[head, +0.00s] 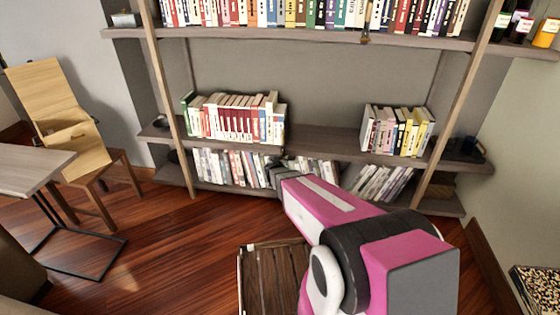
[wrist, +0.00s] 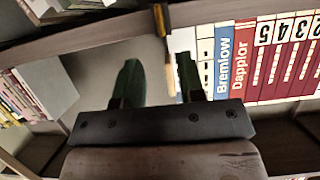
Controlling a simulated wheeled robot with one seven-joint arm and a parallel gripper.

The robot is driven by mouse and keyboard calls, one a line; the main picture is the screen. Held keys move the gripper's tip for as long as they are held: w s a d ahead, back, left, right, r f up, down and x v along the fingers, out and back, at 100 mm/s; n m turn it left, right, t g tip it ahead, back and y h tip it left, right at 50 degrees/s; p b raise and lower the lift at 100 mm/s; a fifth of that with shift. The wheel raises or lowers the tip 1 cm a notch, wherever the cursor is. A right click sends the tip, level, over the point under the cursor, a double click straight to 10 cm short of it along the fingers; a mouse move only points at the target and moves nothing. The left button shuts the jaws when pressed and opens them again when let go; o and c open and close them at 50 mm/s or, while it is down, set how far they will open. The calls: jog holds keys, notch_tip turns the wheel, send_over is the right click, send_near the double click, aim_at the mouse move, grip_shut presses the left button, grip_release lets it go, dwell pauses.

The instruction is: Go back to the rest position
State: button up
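My gripper (wrist: 158,78) shows in the wrist view with two dark green fingers standing apart. Nothing is clamped between them; a thin yellow-brown strip shows in the gap, nearer the right finger, and seems to lie beyond it. In the head view my pink and black arm reaches toward the lower shelves, and its fingers are hidden behind the arm.
A bookshelf (head: 310,139) spans the wall, with red books (head: 230,118) left and pale and yellow books (head: 397,132) right. Red numbered books (wrist: 275,60) show close to my gripper. A slatted wooden piece (head: 270,280) stands below my arm. A table (head: 30,165) and chair (head: 75,140) stand left.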

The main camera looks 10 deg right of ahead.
jog(key=shift+s+r, duration=0.1)
jog(key=s+d+r+g+h, duration=0.1)
jog(key=s+d+r+g, duration=0.1)
jog(key=s+d, duration=0.15)
jog(key=s+d+r+m+g+h, duration=0.1)
jog(key=s+d+r+g, duration=0.15)
jog(key=s, duration=0.25)
jog(key=s+d+r+g+h, duration=0.1)
jog(key=s+d+g, duration=0.15)
jog(key=s, duration=0.25)
jog(key=s+a+r+n+g+y, duration=0.1)
jog(key=s+a+n+g+y, duration=0.1)
jog(key=s, duration=0.5)
jog(key=s+a+r+n+g+y, duration=0.2)
jog(key=s+a+g+y, duration=0.1)
jog(key=s+y, duration=0.2)
jog(key=shift+s+a+r+n+g, duration=0.25)
jog(key=shift+s+n+g, duration=0.15)
jog(key=shift+s, duration=0.75)
